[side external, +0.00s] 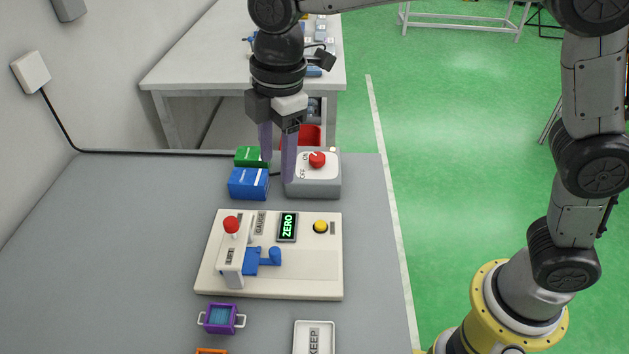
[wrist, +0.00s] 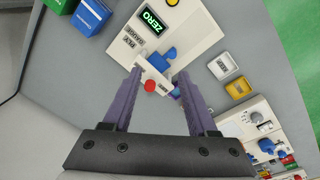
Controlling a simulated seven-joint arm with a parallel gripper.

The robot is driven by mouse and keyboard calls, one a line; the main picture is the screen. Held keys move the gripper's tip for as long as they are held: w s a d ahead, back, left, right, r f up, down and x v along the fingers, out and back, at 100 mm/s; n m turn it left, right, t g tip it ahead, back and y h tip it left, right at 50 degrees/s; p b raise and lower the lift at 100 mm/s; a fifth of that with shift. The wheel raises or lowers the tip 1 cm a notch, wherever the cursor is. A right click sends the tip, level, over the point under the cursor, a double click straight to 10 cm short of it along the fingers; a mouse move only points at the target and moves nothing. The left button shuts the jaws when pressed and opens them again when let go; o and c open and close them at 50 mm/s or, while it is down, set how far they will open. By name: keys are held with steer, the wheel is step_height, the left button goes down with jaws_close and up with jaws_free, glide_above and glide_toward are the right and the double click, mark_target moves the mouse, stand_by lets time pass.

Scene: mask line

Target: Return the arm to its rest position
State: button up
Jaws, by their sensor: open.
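My gripper (side external: 277,168) hangs from the arm above the back part of the grey table, its two purple fingers pointing down, apart and empty. In the wrist view my gripper (wrist: 155,85) shows its fingers spread, with the panel beyond them. The white panel (side external: 320,280) carries a red knob (side external: 231,224), a blue lever (side external: 268,257), a yellow button (side external: 320,226) and a display (side external: 287,226) that reads ZERO. The panel also shows in the wrist view (wrist: 200,37).
A blue box (side external: 248,184) and a green box (side external: 251,157) stand near a grey switch box (side external: 316,185) with a red dial. A purple tray (side external: 221,319) and a white KEEP tray (side external: 314,338) lie in front. The table's left side is clear.

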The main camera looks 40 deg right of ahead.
steer(key=s+d+r+m+t, duration=0.25)
steer(key=s+d+r, duration=0.2)
steer(key=d, duration=0.35)
steer(key=s+d+r+m+t, duration=0.1)
steer(key=s+d+r+m, duration=0.2)
steer(key=s+d, duration=0.35)
steer(key=s+d+f+m+t, duration=0.1)
steer(key=s+d+f+m, duration=0.6)
steer(key=s+m, duration=0.4)
steer(key=shift+d+f, duration=0.25)
steer(key=shift+f, duration=0.15)
